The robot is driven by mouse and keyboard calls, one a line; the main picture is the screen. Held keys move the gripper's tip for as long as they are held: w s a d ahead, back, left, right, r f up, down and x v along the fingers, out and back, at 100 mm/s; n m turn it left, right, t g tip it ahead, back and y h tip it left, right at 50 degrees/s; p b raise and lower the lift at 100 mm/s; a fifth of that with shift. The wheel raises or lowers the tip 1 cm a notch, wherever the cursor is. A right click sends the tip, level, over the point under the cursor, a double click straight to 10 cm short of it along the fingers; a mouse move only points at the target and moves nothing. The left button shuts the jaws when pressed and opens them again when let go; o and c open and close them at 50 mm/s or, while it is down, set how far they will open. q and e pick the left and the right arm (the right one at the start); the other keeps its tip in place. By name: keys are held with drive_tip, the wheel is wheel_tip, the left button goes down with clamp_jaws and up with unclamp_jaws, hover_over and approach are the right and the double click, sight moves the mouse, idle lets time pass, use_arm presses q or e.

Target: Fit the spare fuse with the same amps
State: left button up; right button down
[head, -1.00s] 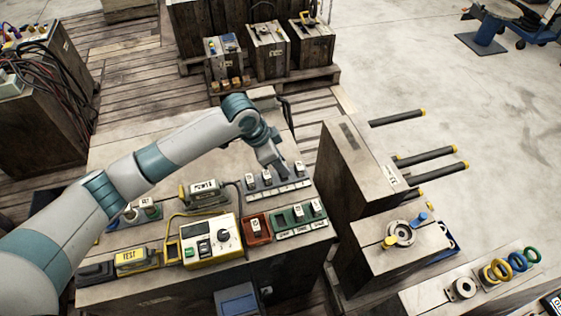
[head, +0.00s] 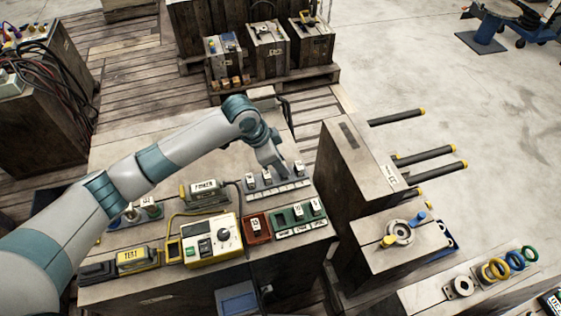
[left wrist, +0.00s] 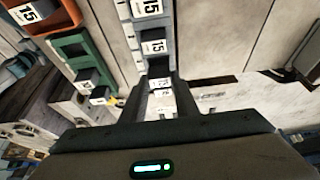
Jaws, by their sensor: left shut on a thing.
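The grey rack (head: 278,189) on the bench holds a row of fuses with white labels. In the head view the left gripper (head: 283,172) is over the rack. The red tray (head: 265,236) holds a fuse (head: 256,225) labelled 15. My right gripper is out of view.
A yellow tester (head: 211,241) with a dial stands left of the red tray. A POWER box (head: 204,191) and a yellow TEST box (head: 138,258) are on the same bench. A wooden crate (head: 357,165) stands to the right.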

use_arm(q)
drive_tip(key=shift+p, duration=0.45)
idle(0.5)
drive_tip(key=shift+f, duration=0.9)
idle(1.3)
drive_tip(key=o, duration=1.1)
